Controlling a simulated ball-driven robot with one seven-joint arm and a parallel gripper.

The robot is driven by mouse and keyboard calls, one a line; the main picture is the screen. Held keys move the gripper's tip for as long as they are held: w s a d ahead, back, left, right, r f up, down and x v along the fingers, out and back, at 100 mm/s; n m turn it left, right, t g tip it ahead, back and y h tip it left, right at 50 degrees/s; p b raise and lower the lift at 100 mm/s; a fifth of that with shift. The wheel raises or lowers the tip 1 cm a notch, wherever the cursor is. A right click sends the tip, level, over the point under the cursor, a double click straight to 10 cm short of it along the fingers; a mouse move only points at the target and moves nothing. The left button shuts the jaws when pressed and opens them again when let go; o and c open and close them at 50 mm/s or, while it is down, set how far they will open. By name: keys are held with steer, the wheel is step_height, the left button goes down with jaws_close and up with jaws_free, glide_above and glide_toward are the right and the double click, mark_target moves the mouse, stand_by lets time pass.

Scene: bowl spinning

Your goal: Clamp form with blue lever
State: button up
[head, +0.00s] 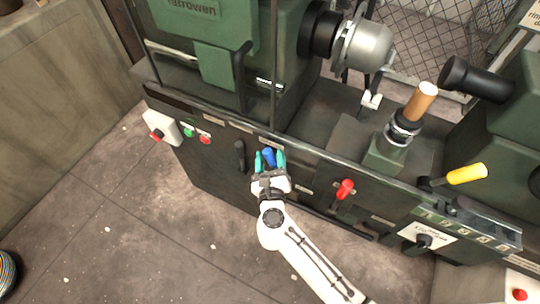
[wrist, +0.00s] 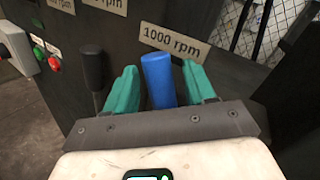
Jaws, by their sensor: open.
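The blue lever (head: 269,157) stands at the front of the green spinning machine. In the wrist view the blue lever (wrist: 158,80) rises between the two teal fingers of my gripper (wrist: 160,88). Whether a finger touches the lever I cannot tell. The lever's lower part is hidden behind my gripper. The metal form (head: 366,45) sits on the dark spindle at the headstock, with a bracket-like part just below it.
A black lever (head: 240,155) stands just left of my gripper, also in the wrist view (wrist: 93,67). A red lever (head: 344,189) and a yellow handle (head: 467,173) are to the right. Green and red buttons (head: 197,135) are at the left. The floor in front is clear.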

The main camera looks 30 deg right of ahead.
steer(key=shift+w, duration=0.15)
steer(key=shift+c, duration=0.2)
jaws_close()
stand_by(0.4)
